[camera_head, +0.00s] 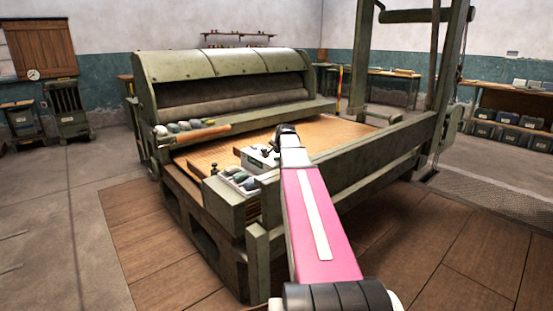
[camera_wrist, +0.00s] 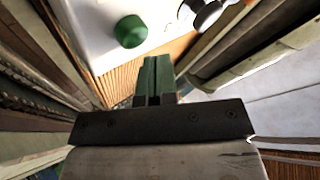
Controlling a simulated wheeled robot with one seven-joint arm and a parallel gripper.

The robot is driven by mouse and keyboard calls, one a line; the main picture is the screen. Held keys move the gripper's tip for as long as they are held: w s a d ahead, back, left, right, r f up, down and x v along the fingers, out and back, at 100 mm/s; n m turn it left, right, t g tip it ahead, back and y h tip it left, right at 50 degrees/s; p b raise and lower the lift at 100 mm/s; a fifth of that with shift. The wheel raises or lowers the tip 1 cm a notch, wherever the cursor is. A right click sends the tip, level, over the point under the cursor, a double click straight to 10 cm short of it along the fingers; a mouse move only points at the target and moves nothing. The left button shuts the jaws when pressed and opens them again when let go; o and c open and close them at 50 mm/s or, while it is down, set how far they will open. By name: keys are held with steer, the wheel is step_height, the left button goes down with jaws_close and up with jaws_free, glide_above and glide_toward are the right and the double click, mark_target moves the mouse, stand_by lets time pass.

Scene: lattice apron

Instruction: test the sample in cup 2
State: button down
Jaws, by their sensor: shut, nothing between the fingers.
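In the wrist view my gripper (camera_wrist: 157,72) is shut, its two green fingers together with nothing between them. Its fingertips are beside a white surface (camera_wrist: 90,28) that carries a round green knob or cap (camera_wrist: 130,31). A black-and-white round part (camera_wrist: 207,12) is at the top edge, cut off by the frame. In the head view a white box (camera_head: 258,161) stands on the machine's wooden bed, partly hidden by my pink arm. I cannot make out a numbered cup in either view; cup 2 cannot be told.
A green machine (camera_head: 225,65) with a roller surrounds the wooden bed (camera_head: 210,157). Several rounded grey and green items (camera_head: 187,127) lie on its left ledge beside a wooden handle (camera_head: 203,135). A tray of similar items (camera_head: 238,177) is at the near corner. A side rail (camera_head: 360,152) runs right.

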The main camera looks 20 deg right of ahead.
steer(key=shift+f, duration=0.95)
stand_by(1.1)
steer(key=shift+r, duration=0.15)
stand_by(0.3)
steer(key=shift+r, duration=0.8)
steer(key=shift+r, duration=0.1)
steer(key=shift+r, duration=2.4)
